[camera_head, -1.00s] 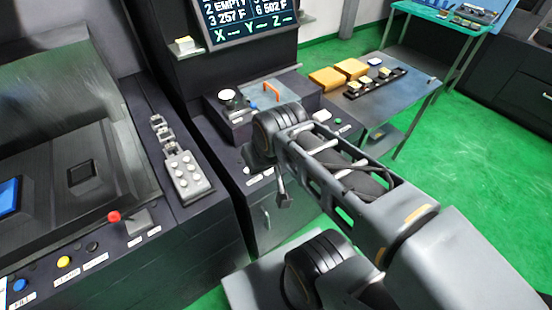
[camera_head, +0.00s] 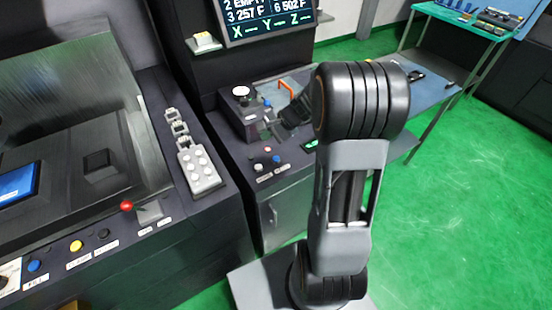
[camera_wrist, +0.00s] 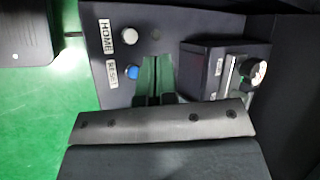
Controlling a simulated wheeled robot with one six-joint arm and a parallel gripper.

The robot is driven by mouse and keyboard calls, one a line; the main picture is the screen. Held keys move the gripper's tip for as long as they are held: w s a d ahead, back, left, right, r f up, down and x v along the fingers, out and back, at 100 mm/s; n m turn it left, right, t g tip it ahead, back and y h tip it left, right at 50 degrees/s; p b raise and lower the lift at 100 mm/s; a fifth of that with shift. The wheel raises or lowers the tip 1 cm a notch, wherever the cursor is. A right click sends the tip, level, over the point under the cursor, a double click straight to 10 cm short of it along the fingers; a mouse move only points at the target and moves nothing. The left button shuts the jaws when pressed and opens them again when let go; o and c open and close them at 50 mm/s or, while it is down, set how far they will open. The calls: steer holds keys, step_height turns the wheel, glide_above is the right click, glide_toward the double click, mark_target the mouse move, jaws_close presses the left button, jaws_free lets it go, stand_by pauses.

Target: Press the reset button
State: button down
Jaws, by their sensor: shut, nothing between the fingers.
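The reset button is the blue button (camera_wrist: 132,72) beside the RESET label (camera_wrist: 124,76) in the wrist view. In the head view a blue button (camera_head: 276,158) shows on the dark panel top. My gripper (camera_wrist: 153,62) is shut and empty, its fingers close together just right of the blue button in the wrist view. In the head view my gripper (camera_head: 267,129) is small and dark, above the panel and behind the button. I see no clear contact between the fingers and the button.
A white button (camera_wrist: 129,35) sits by the HOME label (camera_wrist: 105,36), close to the blue one. A dark box with a round knob (camera_wrist: 258,70) stands right of the fingers. The black machine with a red knob (camera_head: 126,206) is at left. Green floor is open at right.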

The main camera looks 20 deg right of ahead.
steer(key=w+d+f+m+t, duration=0.1)
steer(key=w+d+f+m, duration=0.2)
steer(key=d+f+m, duration=0.1)
steer(key=shift+w+d+f+t, duration=0.2)
steer(key=shift+d+f+t, duration=0.15)
steer(key=shift+f, duration=0.45)
steer(key=shift+f, duration=0.2)
steer(key=b, duration=0.5)
glide_above(276, 160)
step_height(276, 160, down, 7)
steer(key=shift+w, duration=0.1)
steer(key=shift+f+b, duration=0.7)
steer(key=shift+f, duration=0.05)
steer(key=shift+d+f+b, duration=0.1)
steer(key=shift+f+b, duration=0.8)
steer(key=shift+b, duration=0.2)
stand_by(1.4)
steer(key=shift+r, duration=0.2)
steer(key=shift+r+p, duration=0.5)
steer(key=shift+r, duration=0.25)
